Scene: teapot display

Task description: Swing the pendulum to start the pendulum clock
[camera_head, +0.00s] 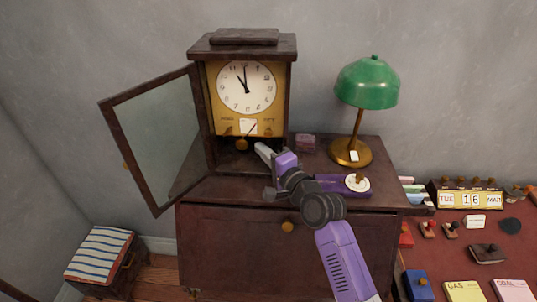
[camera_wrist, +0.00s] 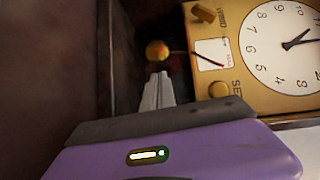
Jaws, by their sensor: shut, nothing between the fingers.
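The pendulum clock (camera_head: 270,118) stands on a dark wooden cabinet with its glass door (camera_head: 163,125) swung open to the left. Its white dial (camera_head: 245,88) shows in the head view. In the wrist view the bob (camera_wrist: 157,50) sits just beyond my fingertips, with a thin rod running to the card. My gripper (camera_head: 262,150) is shut and empty, just right of and in front of the bob. In the wrist view my gripper (camera_wrist: 160,78) appears close to it; contact cannot be told.
A green lamp (camera_head: 367,84) stands right of the clock. The open door bounds the left side.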

